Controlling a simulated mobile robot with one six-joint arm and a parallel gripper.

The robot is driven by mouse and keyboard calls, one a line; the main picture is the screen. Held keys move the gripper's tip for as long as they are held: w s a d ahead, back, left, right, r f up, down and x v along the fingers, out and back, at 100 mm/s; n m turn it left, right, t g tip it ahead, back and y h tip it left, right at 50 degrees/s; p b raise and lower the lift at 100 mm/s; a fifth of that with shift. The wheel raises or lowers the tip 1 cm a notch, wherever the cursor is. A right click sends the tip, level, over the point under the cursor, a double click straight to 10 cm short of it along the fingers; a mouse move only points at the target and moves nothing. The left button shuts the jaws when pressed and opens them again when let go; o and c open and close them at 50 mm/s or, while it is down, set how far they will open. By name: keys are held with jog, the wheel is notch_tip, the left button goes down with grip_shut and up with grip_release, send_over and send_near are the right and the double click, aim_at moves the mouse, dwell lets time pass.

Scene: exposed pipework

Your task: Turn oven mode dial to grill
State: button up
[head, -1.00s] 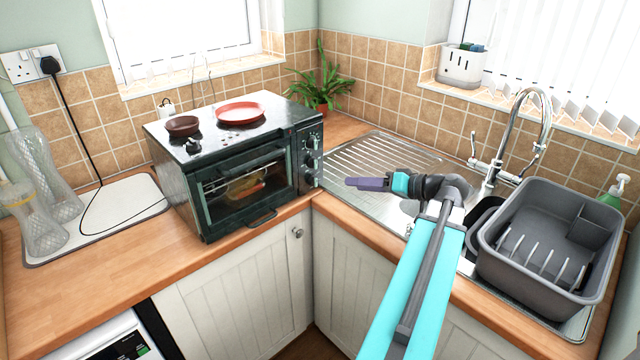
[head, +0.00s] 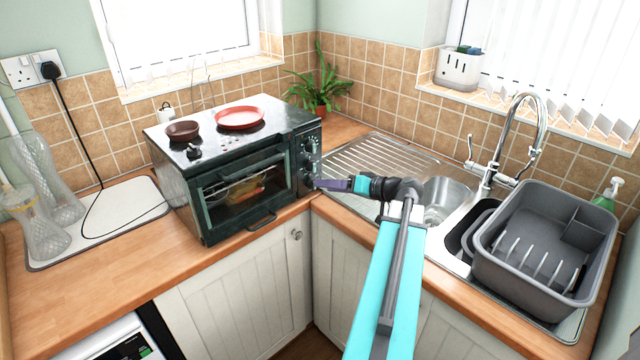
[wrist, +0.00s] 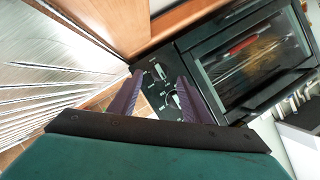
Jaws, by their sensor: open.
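The black toaster oven (head: 240,185) stands on the corner worktop, its door closed. Its control panel (head: 307,150) is a narrow strip at the front right with dials in a column. My gripper (head: 318,184) is at the lower part of this panel, coming from the right. In the wrist view, my gripper (wrist: 160,78) has its two purple fingers apart, with panel markings and a pale-handled dial (wrist: 177,101) showing between them. Another dial (wrist: 158,72) shows near the fingertips. I cannot tell whether the fingers touch a dial, nor read the mode labels.
A brown bowl (head: 183,131) and a red plate (head: 240,118) sit on the oven. The steel drainer (head: 372,165) lies to its right, then the tap (head: 525,130) and a grey dish rack (head: 545,240). A plant (head: 318,90) stands behind in the corner.

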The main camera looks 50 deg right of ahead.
jog(key=shift+p+x, duration=0.35)
jog(key=shift+x, duration=1.5)
jog(key=shift+a, duration=0.1)
jog(key=c, duration=1)
jog(key=shift+f+m+y+b, duration=0.2)
jog(key=shift+m+y+b, duration=0.2)
jog(key=shift+m+b, duration=0.35)
jog(key=shift+c, duration=0.2)
jog(key=shift+m+t+y+b, duration=0.5)
jog(key=shift+m+b, duration=0.05)
jog(key=shift+m, duration=0.4)
jog(key=o, duration=1)
jog(key=shift+d, duration=0.2)
jog(key=shift+o, duration=0.2)
jog(key=shift+s, duration=0.15)
